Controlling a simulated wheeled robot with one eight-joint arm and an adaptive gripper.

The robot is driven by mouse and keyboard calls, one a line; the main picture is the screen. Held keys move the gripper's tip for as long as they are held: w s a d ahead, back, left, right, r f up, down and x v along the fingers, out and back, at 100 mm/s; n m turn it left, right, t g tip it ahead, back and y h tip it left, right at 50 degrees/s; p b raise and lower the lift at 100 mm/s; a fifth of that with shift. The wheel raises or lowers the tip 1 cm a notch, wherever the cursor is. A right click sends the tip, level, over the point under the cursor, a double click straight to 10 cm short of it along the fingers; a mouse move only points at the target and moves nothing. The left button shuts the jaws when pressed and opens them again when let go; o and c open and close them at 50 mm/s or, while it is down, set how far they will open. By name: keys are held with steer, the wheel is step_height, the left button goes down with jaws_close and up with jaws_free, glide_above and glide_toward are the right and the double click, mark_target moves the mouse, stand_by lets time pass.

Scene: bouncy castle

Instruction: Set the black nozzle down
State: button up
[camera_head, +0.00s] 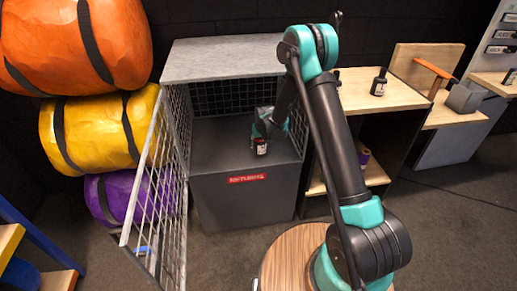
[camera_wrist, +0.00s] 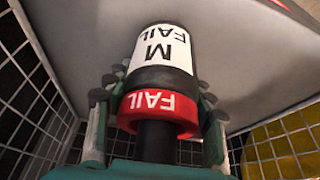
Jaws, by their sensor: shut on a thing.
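A black nozzle (camera_head: 261,147) with a white label and a red band is in my gripper (camera_head: 269,127), inside the open wire cage. In the wrist view the nozzle (camera_wrist: 160,75) shows "M FAIL" on white and "FAIL" on the red band. The fingers of my gripper (camera_wrist: 155,102) are shut on it from both sides. The nozzle is just over the grey inner floor (camera_head: 218,150) of the cage; I cannot tell whether it touches.
The cage's grey box front bears a red "RETURNS" label (camera_head: 247,178). Its mesh door (camera_head: 160,195) stands open at the left. A grey top panel (camera_head: 220,58) is above. Another dark bottle-like item (camera_head: 379,83) stands on the wooden shelf. Stacked rolled bundles (camera_head: 98,130) are at the left.

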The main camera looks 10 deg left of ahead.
mark_target(259, 148)
steer(key=shift+f, duration=1.7)
steer(key=shift+f, duration=0.1)
steer(key=o, duration=1.4)
